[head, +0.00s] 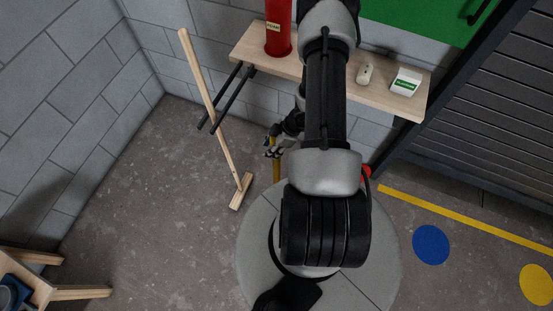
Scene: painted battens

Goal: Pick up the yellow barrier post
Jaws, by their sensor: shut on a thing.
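The yellow barrier post (277,171) shows as a short yellow length beside my arm, below the shelf. My gripper (274,151) is at its upper part and is shut on it. Much of the post is hidden behind my arm and base, so I cannot tell whether its lower end touches the floor.
A wooden broom-like tool (222,140) leans by dark prongs at left. A wooden shelf (395,92) carries a red cylinder (279,30), a small pale object (365,73) and a white-green box (406,82). A wooden stool (35,284) stands lower left. Floor between is clear.

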